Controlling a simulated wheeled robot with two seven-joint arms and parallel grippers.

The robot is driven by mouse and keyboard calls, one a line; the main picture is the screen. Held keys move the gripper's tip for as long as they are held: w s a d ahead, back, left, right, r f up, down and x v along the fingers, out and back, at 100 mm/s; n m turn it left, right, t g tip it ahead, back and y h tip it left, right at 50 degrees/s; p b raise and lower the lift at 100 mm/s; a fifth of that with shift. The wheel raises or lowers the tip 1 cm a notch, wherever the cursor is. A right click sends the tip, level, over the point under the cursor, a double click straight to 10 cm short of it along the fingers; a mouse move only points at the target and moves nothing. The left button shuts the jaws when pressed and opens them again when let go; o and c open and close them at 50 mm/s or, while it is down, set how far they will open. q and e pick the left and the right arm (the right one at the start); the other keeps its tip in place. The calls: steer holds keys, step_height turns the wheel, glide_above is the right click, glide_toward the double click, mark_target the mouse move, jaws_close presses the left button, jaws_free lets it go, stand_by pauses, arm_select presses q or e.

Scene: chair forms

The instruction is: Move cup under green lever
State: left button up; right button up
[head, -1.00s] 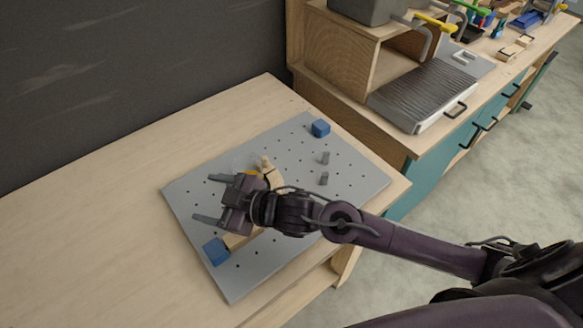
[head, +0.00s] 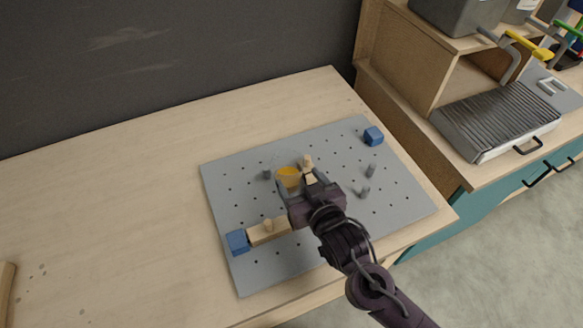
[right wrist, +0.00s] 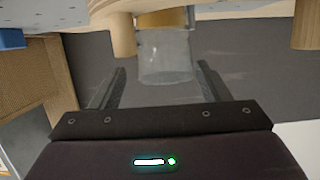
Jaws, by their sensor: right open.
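The cup (head: 288,174) is clear, with an orange-yellow lower part, and stands on the grey pegboard (head: 402,203) in the head view. It also shows in the right wrist view (right wrist: 165,58), where the picture is upside down. My right gripper (head: 301,183) is open just in front of the cup and points at it. The green lever (head: 569,29) is at the far upper right, partly cut off. My left gripper is not in view.
A wooden bar with a peg (head: 268,231) and a blue block (head: 237,241) lie at the board's left. Another wooden peg (head: 307,162) stands close right of the cup. Grey pegs (head: 370,170) and a blue block (head: 373,136) are farther right. A yellow lever (head: 530,46) is near the green one.

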mark_target(283, 161)
steer(key=shift+w+a, duration=0.2)
steer(key=shift+w, duration=0.2)
steer(key=shift+w+a, duration=0.1)
steer(key=p+x, duration=0.2)
steer(key=x, duration=0.2)
steer(key=shift+a, duration=0.2)
steer(key=shift+w+a+f, duration=0.2)
steer(key=shift+w+f, duration=0.05)
steer(key=shift+w, duration=0.15)
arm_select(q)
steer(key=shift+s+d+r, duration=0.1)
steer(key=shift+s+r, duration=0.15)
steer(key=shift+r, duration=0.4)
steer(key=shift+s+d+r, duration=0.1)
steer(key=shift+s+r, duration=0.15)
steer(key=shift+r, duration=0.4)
arm_select(e)
steer(key=c, duration=0.5)
